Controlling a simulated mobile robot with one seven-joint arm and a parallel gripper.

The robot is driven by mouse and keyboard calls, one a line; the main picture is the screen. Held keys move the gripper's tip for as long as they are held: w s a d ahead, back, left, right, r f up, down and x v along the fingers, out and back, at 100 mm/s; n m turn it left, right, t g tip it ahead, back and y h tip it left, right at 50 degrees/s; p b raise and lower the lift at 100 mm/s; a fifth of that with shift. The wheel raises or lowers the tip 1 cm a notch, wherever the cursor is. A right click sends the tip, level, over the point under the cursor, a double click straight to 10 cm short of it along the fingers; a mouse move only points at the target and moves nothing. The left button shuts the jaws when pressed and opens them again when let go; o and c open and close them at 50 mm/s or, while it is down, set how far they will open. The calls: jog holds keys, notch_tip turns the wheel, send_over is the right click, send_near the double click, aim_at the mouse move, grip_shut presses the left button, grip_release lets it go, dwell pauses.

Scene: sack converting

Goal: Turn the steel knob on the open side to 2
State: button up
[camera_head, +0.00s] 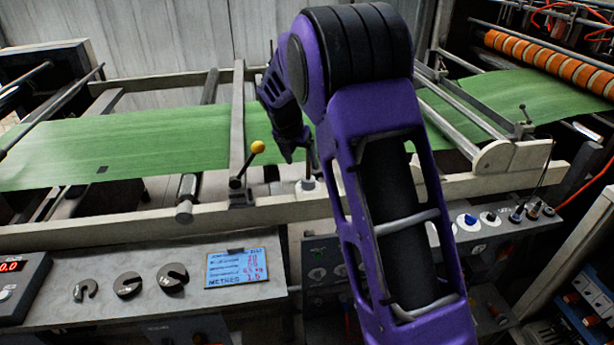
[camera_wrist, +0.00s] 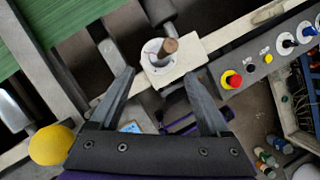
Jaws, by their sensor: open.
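A knob with a brownish round end (camera_wrist: 170,46) stands up from a round white dial (camera_wrist: 150,52) on a pale block in the wrist view. The dial marks are too small to read, so I cannot tell its setting. My gripper (camera_wrist: 159,76) is open, its two fingers pointing toward the knob, which shows beyond and between the tips, apparently untouched. In the head view my gripper (camera_head: 290,150) hangs over the near frame rail, close to the white dial base (camera_head: 307,186). My arm covers much of the area to its right.
A lever with a yellow ball (camera_head: 257,147) stands left of the dial; the ball also shows in the wrist view (camera_wrist: 52,145). Green sheet (camera_head: 150,145) runs behind. A red button (camera_wrist: 235,81) is on the panel at right. A blue-white card (camera_head: 236,268) lies on the front ledge.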

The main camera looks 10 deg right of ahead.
aim_at(308, 179)
jog(key=x, duration=0.8)
jog(key=shift+w+f, duration=0.1)
jog(key=shift+f, duration=0.1)
grip_shut()
